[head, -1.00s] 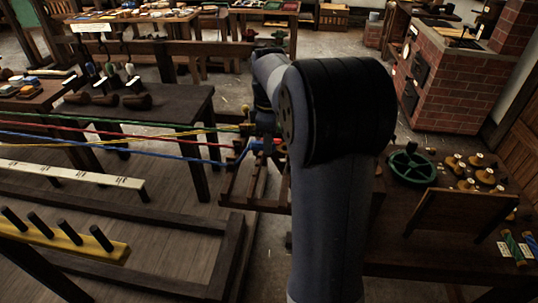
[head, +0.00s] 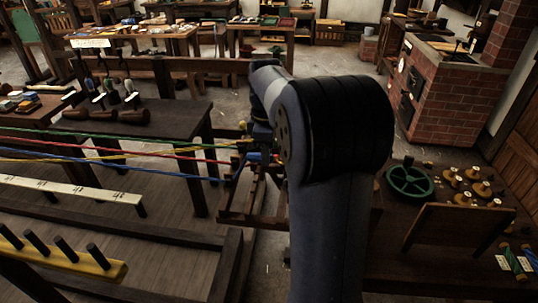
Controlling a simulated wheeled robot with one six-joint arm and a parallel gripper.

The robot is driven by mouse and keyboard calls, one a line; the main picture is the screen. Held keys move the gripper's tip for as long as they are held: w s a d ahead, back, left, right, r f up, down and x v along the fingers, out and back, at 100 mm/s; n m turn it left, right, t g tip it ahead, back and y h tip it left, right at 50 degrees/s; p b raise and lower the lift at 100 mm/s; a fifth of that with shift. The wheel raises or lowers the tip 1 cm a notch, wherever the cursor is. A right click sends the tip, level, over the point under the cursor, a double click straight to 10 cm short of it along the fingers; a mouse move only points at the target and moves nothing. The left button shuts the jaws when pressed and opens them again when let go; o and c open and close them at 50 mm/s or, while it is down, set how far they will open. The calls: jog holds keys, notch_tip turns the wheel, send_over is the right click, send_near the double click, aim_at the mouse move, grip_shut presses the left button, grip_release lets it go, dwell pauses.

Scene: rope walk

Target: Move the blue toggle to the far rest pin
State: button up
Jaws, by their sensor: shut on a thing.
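A blue rope (head: 150,172) runs in from the left, below green (head: 90,135) and red (head: 150,158) ropes, and crosses a yellow one. It bends up at its right end to a small blue piece, which looks like the blue toggle (head: 254,157). My gripper (head: 261,146) is at this piece and looks shut on it; my arm hides most of the jaws. A yellow bar (head: 95,268) at lower left carries several upright dark pins. I cannot tell which pin is the far rest pin.
A dark wooden rack (head: 236,214) stands below my gripper. A dark bench (head: 180,112) with tools is behind the ropes. A table (head: 440,272) with a green wheel (head: 410,181) and spools is at right. A brick stove (head: 450,95) stands behind it.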

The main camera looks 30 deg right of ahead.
jog(key=shift+w+d+f, duration=0.45)
jog(key=shift+w+f, duration=0.05)
jog(key=shift+f, duration=0.45)
jog(key=shift+w+d+f, duration=0.45)
jog(key=shift+w+f, duration=0.05)
jog(key=shift+f, duration=0.4)
jog(key=shift+w+d+f, duration=0.45)
jog(key=shift+w+f, duration=0.05)
jog(key=shift+f, duration=0.45)
jog(key=shift+f+b, duration=0.3)
jog(key=shift+f, duration=0.15)
jog(key=shift+f+b, duration=0.6)
jog(key=shift+f, duration=0.8)
jog(key=o, duration=0.9)
